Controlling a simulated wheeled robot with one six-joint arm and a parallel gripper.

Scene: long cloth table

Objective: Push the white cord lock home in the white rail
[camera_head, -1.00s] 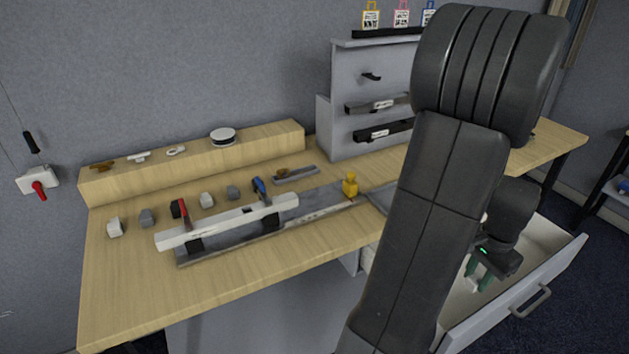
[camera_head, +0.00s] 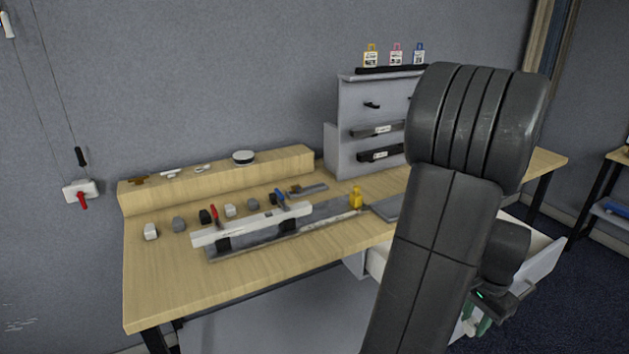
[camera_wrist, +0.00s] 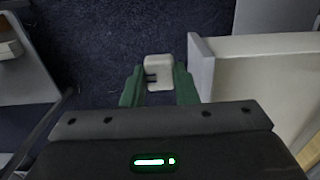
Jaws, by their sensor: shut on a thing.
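My gripper (camera_wrist: 159,88) has green fingers and is shut on a small white block with a notch in its left side, which looks like the white cord lock (camera_wrist: 158,70). In the wrist view it hangs over dark blue carpet, just left of the open drawer. In the head view my gripper (camera_head: 475,325) is low at the right, partly behind my arm. My gripper is well away from the rail.
An open white drawer (camera_head: 538,258) juts out under the table's right part. Several small white, grey and black blocks (camera_head: 179,224) stand behind the rail. A yellow object (camera_head: 355,197) stands past its right end. A grey cabinet (camera_head: 352,115) stands at the back. The table's front left is clear.

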